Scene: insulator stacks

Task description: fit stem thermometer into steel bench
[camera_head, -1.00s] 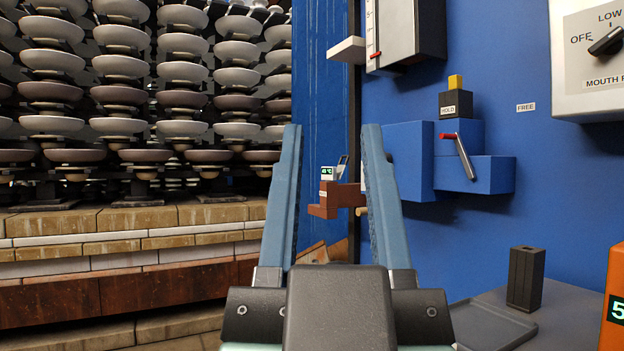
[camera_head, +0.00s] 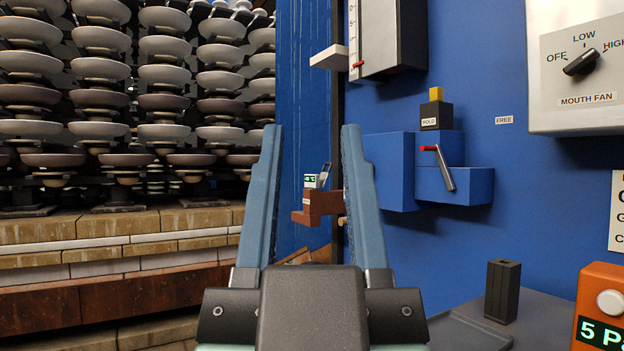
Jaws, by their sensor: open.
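My gripper (camera_head: 312,132) is open and empty, its two long blue fingers pointing away from me. Between the fingers, farther off, a small white device with a green digital readout (camera_head: 312,181) sits on a brown stepped bracket (camera_head: 318,204) by the dark post. It may be the stem thermometer; its stem cannot be made out. The grey steel bench (camera_head: 545,340) is at lower right, partly hidden by my gripper's body. An upright dark block (camera_head: 503,291) stands on it, beside a shallow tray-like shape (camera_head: 465,333).
A blue wall fixture (camera_head: 400,172) carries a red-tipped lever (camera_head: 440,165) and a black HOLD block (camera_head: 436,115). A MOUTH FAN switch box (camera_head: 575,75) hangs at upper right. An orange box with a display (camera_head: 600,310) stands at lower right. Stacked insulators (camera_head: 105,70) fill the left.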

